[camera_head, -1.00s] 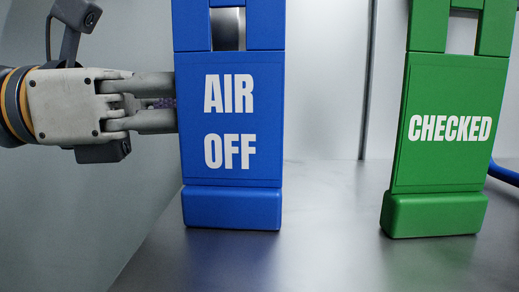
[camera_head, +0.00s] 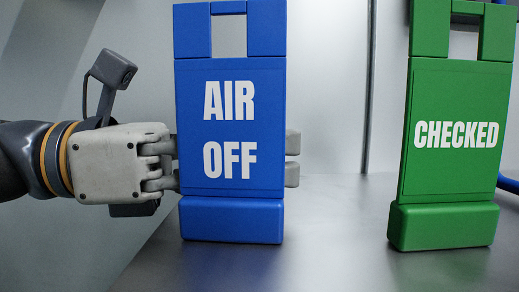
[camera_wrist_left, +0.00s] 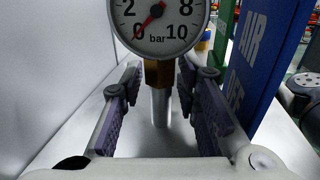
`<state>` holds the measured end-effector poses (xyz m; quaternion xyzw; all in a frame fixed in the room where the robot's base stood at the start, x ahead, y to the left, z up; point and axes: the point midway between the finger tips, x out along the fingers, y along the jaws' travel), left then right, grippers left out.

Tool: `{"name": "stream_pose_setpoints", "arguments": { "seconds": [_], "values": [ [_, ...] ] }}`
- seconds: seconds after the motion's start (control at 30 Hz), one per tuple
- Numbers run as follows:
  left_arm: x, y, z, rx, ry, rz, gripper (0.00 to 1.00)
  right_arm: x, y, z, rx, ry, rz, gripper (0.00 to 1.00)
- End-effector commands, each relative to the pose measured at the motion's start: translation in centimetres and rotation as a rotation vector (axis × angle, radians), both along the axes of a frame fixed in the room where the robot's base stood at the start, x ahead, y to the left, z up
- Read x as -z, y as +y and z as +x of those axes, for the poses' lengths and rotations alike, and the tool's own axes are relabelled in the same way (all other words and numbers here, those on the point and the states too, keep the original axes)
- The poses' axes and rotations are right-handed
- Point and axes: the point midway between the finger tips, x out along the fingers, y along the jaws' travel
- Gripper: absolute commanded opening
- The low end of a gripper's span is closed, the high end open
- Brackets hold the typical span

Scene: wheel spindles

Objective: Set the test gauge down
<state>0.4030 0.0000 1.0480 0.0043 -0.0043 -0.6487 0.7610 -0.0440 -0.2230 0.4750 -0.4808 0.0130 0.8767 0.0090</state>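The test gauge (camera_wrist_left: 160,20) shows in the left wrist view: a white dial marked in bar with a red needle, a brass fitting (camera_wrist_left: 158,72) and a metal stem (camera_wrist_left: 160,105) below. It looks upright, its stem reaching down to the grey surface. My left gripper (camera_wrist_left: 158,88) is open, its purple-padded fingers on either side of the stem with gaps visible. In the head view the blue AIR OFF sign (camera_head: 230,130) hides the gauge and the middle of my left gripper (camera_head: 292,158); its fingertips stick out on the right. My right gripper is out of view.
The blue sign stands close in front of the left gripper. A green CHECKED sign (camera_head: 452,135) stands to the right, with a blue hose (camera_head: 509,184) beyond it. The grey surface (camera_head: 335,225) between the signs is clear.

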Motion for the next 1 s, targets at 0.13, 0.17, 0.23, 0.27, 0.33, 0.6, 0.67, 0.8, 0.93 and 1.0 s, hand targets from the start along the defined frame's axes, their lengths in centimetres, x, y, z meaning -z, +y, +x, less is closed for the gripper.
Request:
{"name": "stream_pose_setpoints", "arguments": {
  "seconds": [0.13,0.17,0.23,0.27,0.33,0.6,0.67,0.8,0.93,1.0],
  "values": [
    [0.0,0.0,0.0,0.000,0.000,0.000,0.29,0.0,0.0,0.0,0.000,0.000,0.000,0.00],
    [0.0,0.0,0.0,0.000,0.000,0.000,0.29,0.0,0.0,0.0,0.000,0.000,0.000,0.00],
    [0.0,0.0,0.0,0.000,0.000,0.000,0.29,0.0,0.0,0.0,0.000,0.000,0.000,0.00],
    [-0.1,0.0,0.0,0.000,0.000,0.000,0.29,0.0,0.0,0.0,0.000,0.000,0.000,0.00],
    [-0.4,0.0,0.0,0.000,-0.002,0.000,0.29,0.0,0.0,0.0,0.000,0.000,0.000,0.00],
    [-0.6,4.9,-0.7,-0.006,-0.002,-0.002,0.29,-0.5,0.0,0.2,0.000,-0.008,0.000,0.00],
    [-0.6,6.1,-0.9,-0.005,-0.002,-0.003,0.29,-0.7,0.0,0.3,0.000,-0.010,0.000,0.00],
    [-0.6,8.8,-1.4,-0.004,-0.003,-0.003,0.29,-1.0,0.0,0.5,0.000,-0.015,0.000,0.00],
    [-0.5,10.7,-1.7,-0.002,-0.003,-0.001,0.29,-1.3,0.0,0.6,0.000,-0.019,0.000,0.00],
    [-0.5,11.4,-1.8,-0.001,-0.002,-0.001,0.29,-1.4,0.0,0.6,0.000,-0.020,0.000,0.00]
  ]
}}
